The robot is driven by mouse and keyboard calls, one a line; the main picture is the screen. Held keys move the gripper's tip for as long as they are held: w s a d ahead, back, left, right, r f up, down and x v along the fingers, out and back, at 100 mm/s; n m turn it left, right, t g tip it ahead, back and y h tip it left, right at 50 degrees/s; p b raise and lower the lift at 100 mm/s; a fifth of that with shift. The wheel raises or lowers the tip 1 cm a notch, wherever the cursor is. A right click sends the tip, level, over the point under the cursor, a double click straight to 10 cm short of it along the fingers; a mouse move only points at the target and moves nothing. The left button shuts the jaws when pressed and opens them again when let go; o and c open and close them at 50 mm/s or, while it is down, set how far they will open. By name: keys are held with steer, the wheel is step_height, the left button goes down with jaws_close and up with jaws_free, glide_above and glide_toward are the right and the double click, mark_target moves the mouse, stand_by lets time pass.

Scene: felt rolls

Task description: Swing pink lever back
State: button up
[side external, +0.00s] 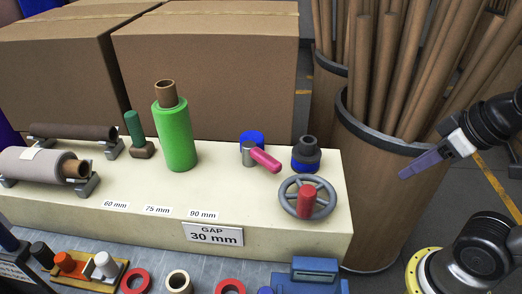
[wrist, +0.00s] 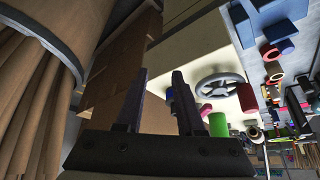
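The pink lever (side external: 265,160) sticks out to the lower right from a grey post (side external: 248,154) on the cream bench block (side external: 120,218) in the side view. A blue round part (side external: 252,139) is just behind the post. My gripper (side external: 403,175) is at the right, in front of the brown bin and well apart from the lever. In the wrist view my gripper (wrist: 160,74) shows two dark fingers spread apart with nothing between them. A small pink piece (wrist: 205,109) beside the right finger looks like the lever, partly hidden.
A grey handwheel (side external: 293,210) with a red knob (side external: 306,201) is on the block's right end. A black and blue knob (side external: 306,154) stands behind it. A green roll (side external: 176,134) stands left of the lever. A bin of tubes (side external: 372,190) stands between block and arm.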

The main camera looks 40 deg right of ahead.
steer(key=shift+o, duration=0.3)
steer(key=shift+o, duration=1.7)
steer(key=shift+s, duration=0.3)
steer(key=w+a+r+m+g, duration=0.1)
steer(key=w+r, duration=0.4)
steer(key=r, duration=0.4)
steer(key=w+a+r+g, duration=0.2)
steer(key=w+a+r, duration=0.1)
steer(key=w+r, duration=0.3)
steer(key=n+g, duration=0.2)
steer(key=g, duration=0.1)
glide_above(269, 158)
step_height(269, 158, down, 6)
step_height(269, 158, down, 13)
steer(key=shift+f, duration=0.1)
